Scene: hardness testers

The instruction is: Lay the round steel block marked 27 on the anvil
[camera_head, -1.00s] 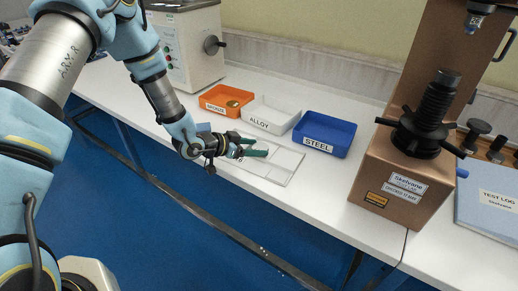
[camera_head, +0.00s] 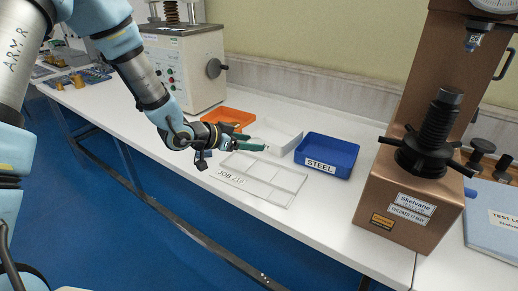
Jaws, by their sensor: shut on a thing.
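My gripper (camera_head: 262,148), with green fingers, is shut on a small steel piece at its tips, above the back of the white JOB 216 tray (camera_head: 245,184). The piece is barely visible and its mark cannot be read; it fits the round steel block. The anvil (camera_head: 451,95) is the dark flat top of the black screw post on the brown Skelvane tester, at the right. It looks bare. My gripper is well to the left of it and apart from it.
A blue STEEL bin (camera_head: 328,154), a white bin (camera_head: 283,135) and an orange bin (camera_head: 229,116) stand behind the tray. The tester's head (camera_head: 473,40) hangs over the anvil. A handwheel (camera_head: 428,155) surrounds the post.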

